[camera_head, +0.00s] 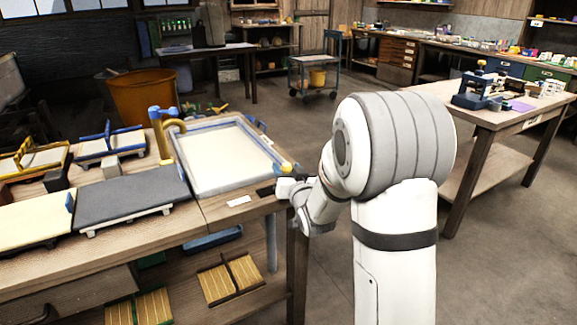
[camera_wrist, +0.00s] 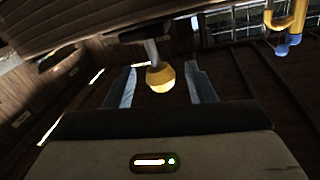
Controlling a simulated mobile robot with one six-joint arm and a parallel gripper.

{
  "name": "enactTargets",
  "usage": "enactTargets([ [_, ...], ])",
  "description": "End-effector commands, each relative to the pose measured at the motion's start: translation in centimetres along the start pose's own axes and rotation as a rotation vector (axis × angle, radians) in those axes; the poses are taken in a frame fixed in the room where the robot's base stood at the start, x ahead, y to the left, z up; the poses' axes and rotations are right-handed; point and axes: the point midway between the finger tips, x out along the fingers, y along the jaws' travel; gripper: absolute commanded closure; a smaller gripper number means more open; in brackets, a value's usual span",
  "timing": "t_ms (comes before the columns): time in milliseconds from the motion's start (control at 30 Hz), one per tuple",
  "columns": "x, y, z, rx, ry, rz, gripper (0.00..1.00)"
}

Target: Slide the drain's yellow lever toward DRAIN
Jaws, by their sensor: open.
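The drain's yellow lever shows in the wrist view as a yellow knob (camera_wrist: 160,80) on a grey stem. In the head view a small yellow knob (camera_head: 285,167) sits at the near right corner of the pale, blue-rimmed vat (camera_head: 215,187). My gripper (camera_wrist: 160,70) is open, with one finger on each side of the knob. Dark gaps show between the knob and both fingers. In the head view my gripper (camera_head: 285,186) is at the bench edge by that corner, partly hidden by my arm. I cannot read any DRAIN marking.
A yellow and blue spout (camera_head: 168,128) stands at the vat's left side; a yellow and blue part (camera_wrist: 287,30) shows top right in the wrist view. A grey felt board (camera_head: 130,197) lies left of the vat. Another workbench (camera_head: 480,112) stands right, with open floor between.

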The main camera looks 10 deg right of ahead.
Motion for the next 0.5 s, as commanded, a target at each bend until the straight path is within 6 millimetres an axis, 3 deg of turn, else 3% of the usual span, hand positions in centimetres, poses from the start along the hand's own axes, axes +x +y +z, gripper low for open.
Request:
enactTargets([
  [200,2.9,0.0,0.1,0.000,0.000,0.000,0.50],
  [500,3.6,0.0,0.0,-0.001,-0.001,0.001,0.50],
])
